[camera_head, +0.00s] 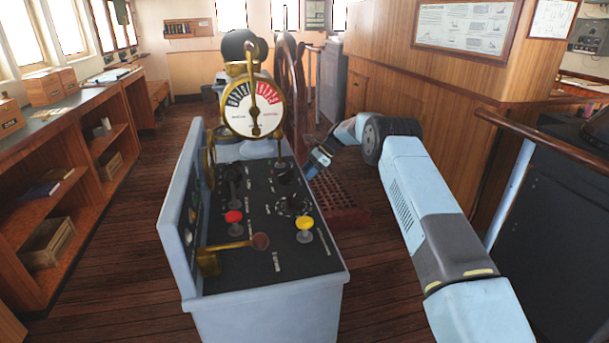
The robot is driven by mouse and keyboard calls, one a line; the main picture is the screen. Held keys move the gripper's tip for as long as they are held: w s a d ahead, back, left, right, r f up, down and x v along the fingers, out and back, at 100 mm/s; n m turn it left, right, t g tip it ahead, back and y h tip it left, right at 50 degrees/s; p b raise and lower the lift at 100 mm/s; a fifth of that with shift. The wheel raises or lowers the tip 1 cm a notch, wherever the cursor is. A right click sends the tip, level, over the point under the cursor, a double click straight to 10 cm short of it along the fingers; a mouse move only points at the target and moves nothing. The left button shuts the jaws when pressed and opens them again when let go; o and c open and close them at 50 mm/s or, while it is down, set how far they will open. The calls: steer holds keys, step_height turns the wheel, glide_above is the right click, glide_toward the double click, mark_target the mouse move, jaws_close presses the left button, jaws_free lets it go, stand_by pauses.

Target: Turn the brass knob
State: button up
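A grey console (265,309) with a black sloped top stands in the middle of the view. Near its front left is a brass lever (209,263) with a rounded reddish-brass knob (260,241) at its end. I cannot tell for sure whether this is the task's brass knob; no other clear brass knob shows on the panel. My gripper (312,169) is small and dark beside the far right edge of the console top, away from the lever. Its fingers are too small to tell open from shut, and nothing clearly shows in them.
A red mushroom button (234,217), a yellow one (304,223) and black dials (292,205) sit on the panel. A brass telegraph (253,108) rises at its back, by the wooden wheel (293,75). Shelves (85,175) line the left; a railing (540,130) stands right.

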steer(key=o, duration=0.3)
steer(key=shift+r, duration=0.1)
steer(key=shift+o, duration=0.2)
steer(key=v, duration=1.3)
steer(key=shift+w+d, duration=0.2)
steer(key=shift+d, duration=0.1)
steer(key=shift+r, duration=0.15)
